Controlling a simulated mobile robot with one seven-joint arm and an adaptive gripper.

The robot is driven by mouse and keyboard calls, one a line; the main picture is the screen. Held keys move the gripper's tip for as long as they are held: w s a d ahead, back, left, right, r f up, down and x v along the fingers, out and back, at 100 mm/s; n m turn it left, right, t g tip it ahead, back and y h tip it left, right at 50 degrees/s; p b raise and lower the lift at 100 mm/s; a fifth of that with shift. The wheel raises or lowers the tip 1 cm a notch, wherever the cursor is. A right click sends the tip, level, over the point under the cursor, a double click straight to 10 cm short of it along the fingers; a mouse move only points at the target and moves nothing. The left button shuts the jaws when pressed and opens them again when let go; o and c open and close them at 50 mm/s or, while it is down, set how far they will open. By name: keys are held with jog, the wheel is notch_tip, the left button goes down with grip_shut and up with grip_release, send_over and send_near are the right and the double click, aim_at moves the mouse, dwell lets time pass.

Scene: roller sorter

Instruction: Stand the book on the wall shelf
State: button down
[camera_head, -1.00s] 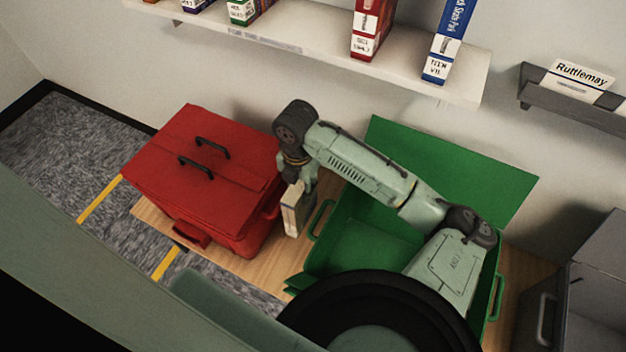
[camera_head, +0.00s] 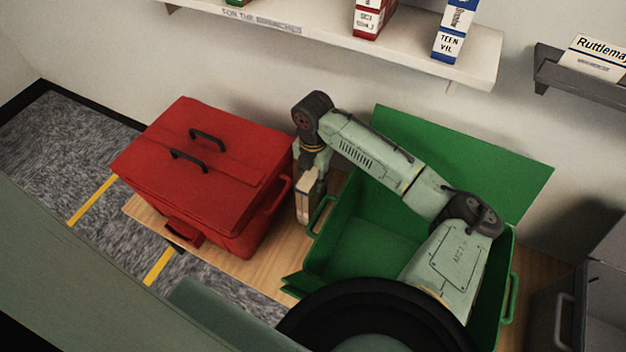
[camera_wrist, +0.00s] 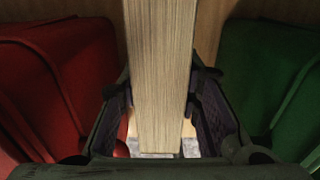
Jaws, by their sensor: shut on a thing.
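My gripper (camera_head: 315,179) points down between the red bin and the green bin. It is shut on a book (camera_head: 303,196), whose pale page edge faces the head camera. In the wrist view the book (camera_wrist: 160,75) runs lengthwise between the two fingers of my gripper (camera_wrist: 163,105), page edges toward the camera. The book's cover and title are hidden. The white wall shelf (camera_head: 400,50) is at the top, above and behind the bins. A red book (camera_head: 371,18) and a blue-and-white book (camera_head: 452,32) stand on it, with a gap between them.
A closed red bin (camera_head: 205,165) is left of my gripper and an open green bin (camera_head: 365,245) is right of it. Both stand on a wooden bench (camera_head: 270,262). A dark ledge (camera_head: 580,75) with a "Ruttlemay" card and a grey bin (camera_head: 560,310) are at right.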

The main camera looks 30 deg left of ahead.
jog(key=shift+r, duration=0.15)
jog(key=c, duration=1.6)
grip_release()
jog(key=shift+f, duration=0.2)
jog(key=shift+c, duration=0.2)
jog(key=o, duration=0.5)
jog(key=shift+c, duration=0.2)
jog(key=shift+r, duration=0.1)
